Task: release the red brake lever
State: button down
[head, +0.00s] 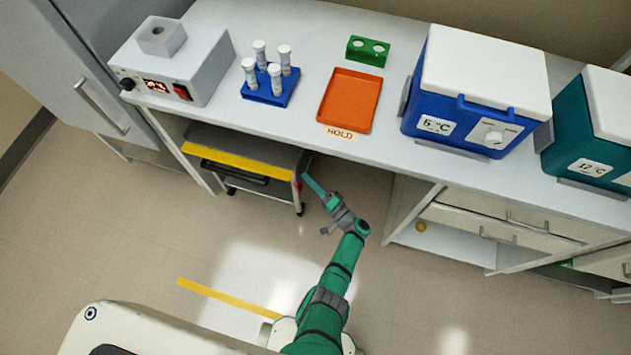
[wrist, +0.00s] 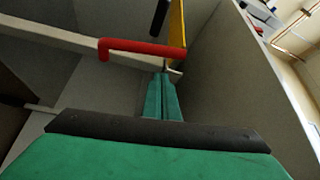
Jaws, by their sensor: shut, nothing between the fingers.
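The red brake lever (wrist: 143,49) shows in the wrist view as a red bar with a bent-down left end, just beyond my fingertips. My gripper (wrist: 163,76) is shut and empty, its fingers together close below the lever; I cannot tell whether they touch it. In the head view my gripper (head: 305,177) is at the right front corner of a grey wheeled cart (head: 245,143) under the bench. The lever (head: 295,186) is only a small red spot there. The cart has a yellow front edge (head: 237,161) and a black handle (head: 235,173).
The white bench (head: 210,115) stands above the cart, carrying a heater box (head: 200,70), a blue tube rack (head: 270,92), an orange tray (head: 350,100) and a blue cooler (head: 470,110). Drawers (head: 500,220) stand to the right. The floor before the cart is clear, with a yellow strip (head: 229,298).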

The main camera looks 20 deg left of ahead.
jog(key=shift+s+a+f, duration=0.15)
jog(key=shift+s+a, duration=0.05)
jog(key=shift+s, duration=0.45)
jog(key=shift+s+a+f, duration=0.1)
jog(key=shift+s+a, duration=0.05)
jog(key=shift+s, duration=0.45)
